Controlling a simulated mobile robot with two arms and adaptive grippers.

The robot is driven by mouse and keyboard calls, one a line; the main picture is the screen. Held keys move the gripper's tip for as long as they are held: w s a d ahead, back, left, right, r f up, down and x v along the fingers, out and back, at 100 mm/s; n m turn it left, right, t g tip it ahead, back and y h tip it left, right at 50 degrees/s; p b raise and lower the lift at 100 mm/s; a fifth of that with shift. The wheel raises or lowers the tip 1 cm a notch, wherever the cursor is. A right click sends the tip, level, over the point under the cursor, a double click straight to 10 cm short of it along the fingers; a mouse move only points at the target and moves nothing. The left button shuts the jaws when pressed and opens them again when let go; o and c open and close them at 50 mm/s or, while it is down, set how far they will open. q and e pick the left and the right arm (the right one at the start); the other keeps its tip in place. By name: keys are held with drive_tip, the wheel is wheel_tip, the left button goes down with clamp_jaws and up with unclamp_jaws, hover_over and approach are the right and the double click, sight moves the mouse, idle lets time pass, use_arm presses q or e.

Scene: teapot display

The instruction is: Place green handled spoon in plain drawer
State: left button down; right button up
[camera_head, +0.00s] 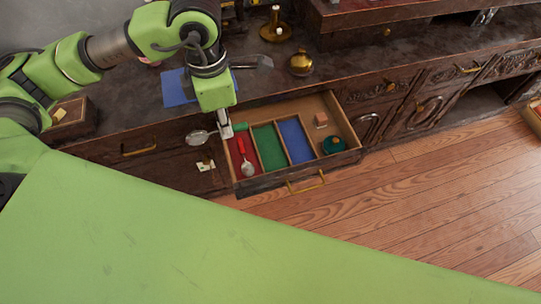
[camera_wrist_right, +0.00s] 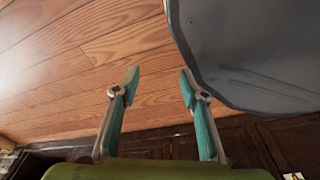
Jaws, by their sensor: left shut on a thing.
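The green handled spoon (camera_head: 197,137) is in my left gripper (camera_head: 226,132) in the head view. Its metal bowl sticks out to the left and its green handle end (camera_head: 240,127) to the right. The gripper is shut on it, near the left side of the open drawer (camera_head: 252,187). The drawer has red, green and blue lined compartments and a plain wood compartment (camera_head: 318,105) at the right. A red handled spoon (camera_head: 247,166) lies in the red compartment. My right gripper (camera_wrist_right: 160,80) is open and empty in the right wrist view, above the wood floor.
A small block (camera_head: 321,119) and a dark green round object (camera_head: 333,145) are in the plain compartment. A brass pot (camera_head: 301,64) and a blue cloth or sheet (camera_head: 176,88) are on the counter. The wood floor (camera_head: 400,205) is clear in front.

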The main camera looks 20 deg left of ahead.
use_arm(q)
wheel_tip(320, 180, down, 9)
drive_tip(key=a+n+b, duration=0.2)
drive_tip(key=n+b, duration=0.4)
drive_tip(key=n, duration=0.9)
drive_tip(key=n+b, duration=0.2)
drive_tip(key=n, duration=0.1)
hover_over(269, 146)
drive_tip(key=f, duration=0.9)
drive_tip(key=shift+s+a+f, duration=0.25)
drive_tip(key=shift+s+f, duration=0.05)
drive_tip(key=shift+f, duration=0.1)
drive_tip(key=shift+w+d+f, duration=0.2)
drive_tip(key=shift+f, duration=0.2)
wheel_tip(269, 146, down, 3)
drive_tip(key=shift+w+f+b, duration=0.1)
drive_tip(key=shift+b, duration=0.25)
use_arm(e)
drive_tip(key=w+a+r, duration=0.1)
drive_tip(key=w+r, duration=0.4)
drive_tip(key=w, duration=0.3)
drive_tip(key=shift+r+t, duration=0.3)
drive_tip(key=shift+t, duration=0.1)
drive_tip(key=shift+w+a, duration=0.1)
